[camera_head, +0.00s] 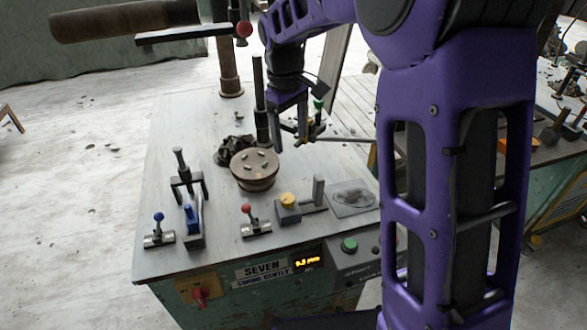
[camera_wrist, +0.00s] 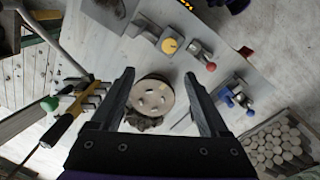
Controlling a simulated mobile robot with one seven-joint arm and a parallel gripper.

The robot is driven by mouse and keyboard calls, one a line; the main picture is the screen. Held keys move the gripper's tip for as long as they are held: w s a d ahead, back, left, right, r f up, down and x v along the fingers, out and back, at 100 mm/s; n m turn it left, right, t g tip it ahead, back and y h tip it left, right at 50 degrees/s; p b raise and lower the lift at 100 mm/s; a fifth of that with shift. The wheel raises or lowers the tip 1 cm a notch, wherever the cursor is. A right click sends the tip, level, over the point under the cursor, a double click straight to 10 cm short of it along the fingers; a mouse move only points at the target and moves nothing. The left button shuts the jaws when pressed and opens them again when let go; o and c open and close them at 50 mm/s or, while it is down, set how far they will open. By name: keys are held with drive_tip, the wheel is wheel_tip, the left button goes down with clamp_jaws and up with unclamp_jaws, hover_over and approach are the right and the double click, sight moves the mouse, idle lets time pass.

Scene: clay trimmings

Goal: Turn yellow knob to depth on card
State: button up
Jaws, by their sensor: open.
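The yellow knob (camera_head: 288,199) sits on top of a small blue-grey block near the front of the table. It also shows near the top of the wrist view (camera_wrist: 169,46), with a dark mark on its face. My gripper (camera_head: 290,142) is above the table, behind the knob and apart from it. In the wrist view my gripper (camera_wrist: 158,78) is open with nothing between its fingers; the round clay-coloured disc (camera_wrist: 152,95) lies beyond them. A lit display (camera_head: 308,262) on the table's front shows small digits, hard to read. I cannot make out a depth card.
A red-knobbed lever (camera_head: 255,222) stands left of the yellow knob, and a blue-knobbed lever (camera_head: 159,231) farther left. A grey plate (camera_head: 352,198) lies to its right. The drum-like disc (camera_head: 254,170) and a dark post (camera_head: 260,100) stand behind. A green button (camera_head: 349,244) is below.

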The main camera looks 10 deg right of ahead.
sight(288, 198)
drive_tip(key=shift+g+y, duration=0.3)
drive_tip(key=shift+y, duration=0.1)
drive_tip(key=f, duration=0.6)
drive_tip(key=f+b, duration=0.1)
drive_tip(key=f, duration=0.5)
drive_tip(key=a+f, duration=0.1)
drive_tip(key=f, duration=0.6)
drive_tip(key=shift+f, duration=0.1)
drive_tip(key=shift+c, duration=0.3)
clamp_jaws()
